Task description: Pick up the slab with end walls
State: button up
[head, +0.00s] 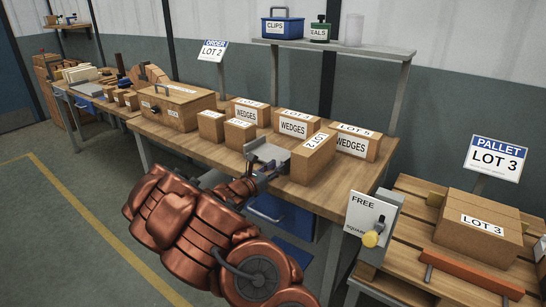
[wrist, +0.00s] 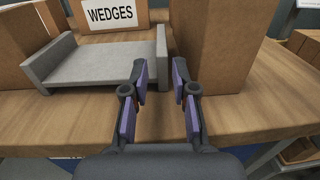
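The grey slab with end walls (wrist: 95,65) lies flat on the wooden table in the wrist view, a low wall at its left end and a taller-looking wall (wrist: 162,45) at its right end. It also shows in the head view (head: 270,153), partly hidden by my gripper. My gripper (wrist: 159,75) is open and empty, with purple pads on its fingers. The slab's right end wall appears in line with the gap between the fingertips; I cannot tell whether it is between them. In the head view my gripper (head: 252,172) is at the table's front edge.
A cardboard box (wrist: 212,50) stands close to the right of my right finger. A WEDGES box (wrist: 112,16) stands behind the slab, and another box is at its left. Several more boxes and a wooden case (head: 172,105) stand on the table (head: 215,155).

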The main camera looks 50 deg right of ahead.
aim_at(289, 157)
jog(key=shift+s+d+p, duration=0.15)
jog(key=shift+d+p, duration=0.6)
jog(key=shift+d, duration=3.15)
jog(key=shift+c, duration=0.3)
grip_shut()
